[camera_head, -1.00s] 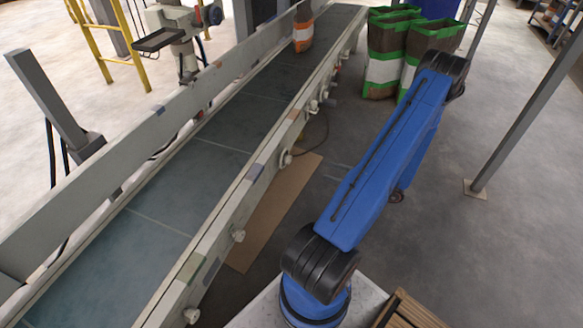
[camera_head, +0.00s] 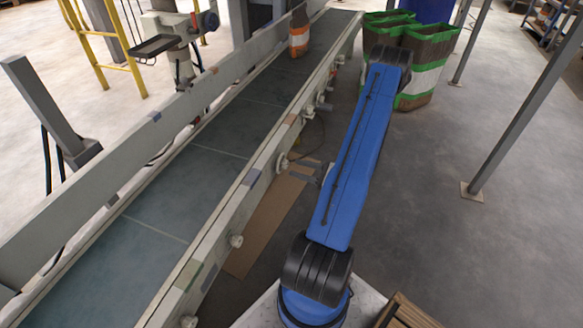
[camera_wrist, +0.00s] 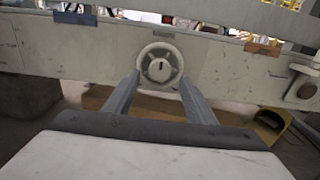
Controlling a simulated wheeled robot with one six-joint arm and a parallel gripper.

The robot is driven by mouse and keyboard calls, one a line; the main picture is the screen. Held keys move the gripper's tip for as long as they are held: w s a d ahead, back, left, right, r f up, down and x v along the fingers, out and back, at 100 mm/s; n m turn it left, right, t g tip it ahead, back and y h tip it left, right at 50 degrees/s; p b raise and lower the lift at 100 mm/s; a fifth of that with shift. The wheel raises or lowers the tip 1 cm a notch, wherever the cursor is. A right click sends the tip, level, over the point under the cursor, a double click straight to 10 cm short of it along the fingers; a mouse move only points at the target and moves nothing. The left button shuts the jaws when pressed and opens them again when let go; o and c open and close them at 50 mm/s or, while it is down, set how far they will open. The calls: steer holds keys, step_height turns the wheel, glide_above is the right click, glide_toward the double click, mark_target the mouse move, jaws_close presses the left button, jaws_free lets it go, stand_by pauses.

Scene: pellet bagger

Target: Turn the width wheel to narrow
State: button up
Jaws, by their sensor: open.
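The width wheel is a pale round handwheel with a spoked rim and a dark mark on its hub. It shows in the wrist view (camera_wrist: 159,66), mounted on the conveyor's side rail, and small in the head view (camera_head: 282,161). My gripper (camera_wrist: 159,79) is open and empty. Its two fingers point at the wheel, one toward each side of the rim, and whether they touch it I cannot tell. In the head view my gripper (camera_head: 297,169) shows just right of the wheel, partly hidden by my blue arm. No narrow or wide marking is readable.
Green-edged bags (camera_head: 425,65) stand beyond my arm. Open floor lies to the right.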

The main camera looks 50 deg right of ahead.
mark_target(282, 164)
steer(key=shift+x, duration=1.9)
steer(key=c, duration=1)
